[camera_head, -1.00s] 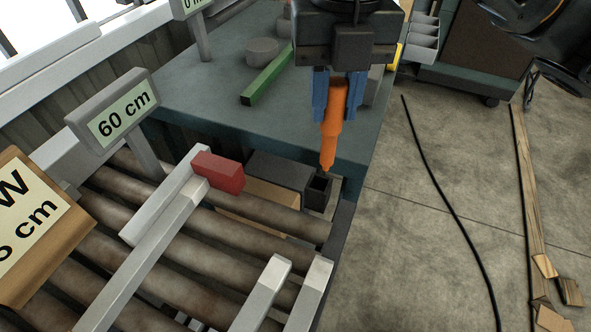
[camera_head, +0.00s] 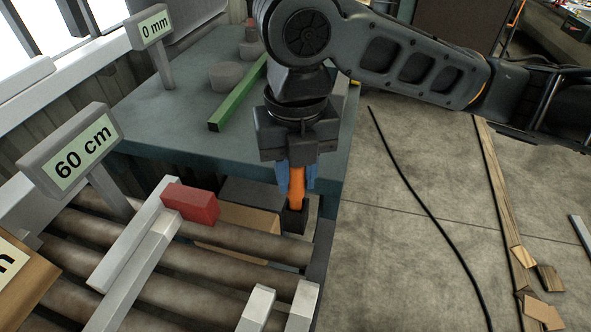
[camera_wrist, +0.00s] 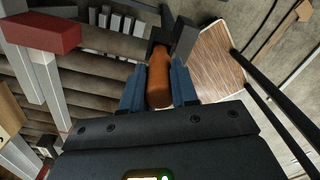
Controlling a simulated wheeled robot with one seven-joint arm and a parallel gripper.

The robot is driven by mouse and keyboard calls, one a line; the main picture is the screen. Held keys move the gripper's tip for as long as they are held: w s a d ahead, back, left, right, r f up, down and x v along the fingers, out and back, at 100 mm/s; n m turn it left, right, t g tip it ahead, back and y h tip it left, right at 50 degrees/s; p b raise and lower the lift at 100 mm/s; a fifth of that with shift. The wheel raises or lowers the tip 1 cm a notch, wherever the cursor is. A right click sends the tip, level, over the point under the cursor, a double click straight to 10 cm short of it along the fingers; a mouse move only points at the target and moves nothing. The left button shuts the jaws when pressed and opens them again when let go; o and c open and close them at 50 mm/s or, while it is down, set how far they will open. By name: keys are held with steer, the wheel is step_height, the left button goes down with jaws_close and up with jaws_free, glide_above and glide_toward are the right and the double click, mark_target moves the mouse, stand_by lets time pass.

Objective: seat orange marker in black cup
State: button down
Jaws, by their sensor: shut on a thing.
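The orange marker (camera_head: 296,188) is held upright, tip down, between the blue fingers of my gripper (camera_head: 297,186). In the head view its lower end meets the opening of the black cup (camera_head: 294,218), and the tip is hidden there. In the wrist view the marker (camera_wrist: 159,80) lies between the blue fingers (camera_wrist: 159,92), with its far end at the dark cup (camera_wrist: 158,45). My gripper is shut on the marker, just above the cup. How deep the tip is in the cup cannot be told.
A red block (camera_head: 190,203) sits on a pale rail over the rollers (camera_head: 245,241), left of the cup. A teal table (camera_head: 190,120) stands behind, with a green bar (camera_head: 237,95) on it. A 60 cm sign (camera_head: 75,155) stands at left. Open floor lies to the right.

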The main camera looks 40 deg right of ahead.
steer(key=shift+f, duration=0.2)
steer(key=c, duration=0.9)
jaws_free()
steer(key=shift+r, duration=0.1)
steer(key=shift+o, duration=0.2)
step_height(320, 180, up, 12)
steer(key=shift+r+p, duration=0.15)
steer(key=shift+p, duration=0.25)
